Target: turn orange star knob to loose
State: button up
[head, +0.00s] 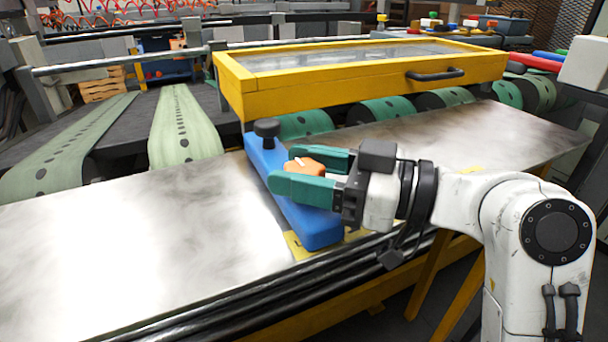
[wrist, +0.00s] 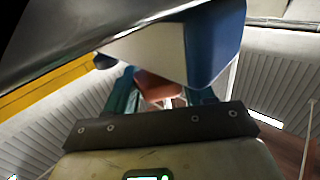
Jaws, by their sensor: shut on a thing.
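The orange star knob (head: 304,167) sits on the blue bar (head: 313,225) that lies across the metal sheet. My gripper (head: 297,174) has its two green fingers around the knob, one on the far side and one on the near side, and is shut on it. The near finger hides part of the knob. In the wrist view the orange knob (wrist: 158,88) shows between the green fingers, below the blue and white body of the bar (wrist: 205,45). I cannot tell from the picture how far the knob is turned.
A black knob (head: 266,130) stands on the bar's far end. A yellow framed cover with a clear top (head: 235,85) and a black handle (head: 435,75) is just behind. Shiny metal sheets (head: 130,240) lie left and right of the bar. Green belts (head: 183,130) run behind.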

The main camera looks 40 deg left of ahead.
dwell(0.3)
jog(key=o, duration=0.9)
jog(key=shift+o, duration=0.2)
jog(key=v, duration=1)
jog(key=shift+w+d+b, duration=0.2)
jog(key=shift+d+b, duration=0.1)
jog(key=shift+d, duration=0.05)
